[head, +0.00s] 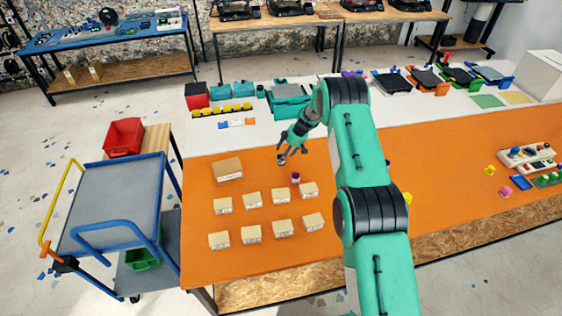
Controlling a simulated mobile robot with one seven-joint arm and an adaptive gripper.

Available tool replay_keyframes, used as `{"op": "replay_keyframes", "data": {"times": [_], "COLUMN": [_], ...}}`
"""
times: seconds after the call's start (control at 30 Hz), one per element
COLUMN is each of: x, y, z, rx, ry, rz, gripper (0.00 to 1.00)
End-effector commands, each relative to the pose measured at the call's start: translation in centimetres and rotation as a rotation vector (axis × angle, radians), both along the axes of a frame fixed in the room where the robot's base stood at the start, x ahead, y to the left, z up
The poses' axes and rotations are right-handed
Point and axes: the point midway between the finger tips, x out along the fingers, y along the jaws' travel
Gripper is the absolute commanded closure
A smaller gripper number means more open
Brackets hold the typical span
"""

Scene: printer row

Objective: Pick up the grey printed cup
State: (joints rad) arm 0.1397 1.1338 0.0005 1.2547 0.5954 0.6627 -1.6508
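A small grey and dark thing (281,160) sits right at the fingertips, and may be the grey printed cup. It is too small to make out its shape or whether the fingers touch it. A small dark purple cup-like thing (295,178) stands on the orange surface nearer the camera, apart from the gripper.
Several small cardboard boxes (252,199) stand in two rows in front, and a larger box (228,169) at left. A red bin (197,95), yellow row (222,110) and teal machine (288,98) stand behind. A grey cart (112,200) adjoins the left edge. My arm hides the table's middle.

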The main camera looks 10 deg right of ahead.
Motion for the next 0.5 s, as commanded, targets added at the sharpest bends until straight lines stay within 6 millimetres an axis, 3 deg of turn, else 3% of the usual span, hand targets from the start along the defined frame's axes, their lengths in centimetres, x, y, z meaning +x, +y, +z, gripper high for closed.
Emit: {"op": "replay_keyframes", "data": {"times": [0.3,0.5], "x": [0.5,0.6], "y": [0.8,0.9], "z": [-2.4,-2.6], "rx": [0.001,0.0], "ry": [0.001,0.0], "rz": [-0.001,-0.001], "gripper": [0.42,0.42]}}
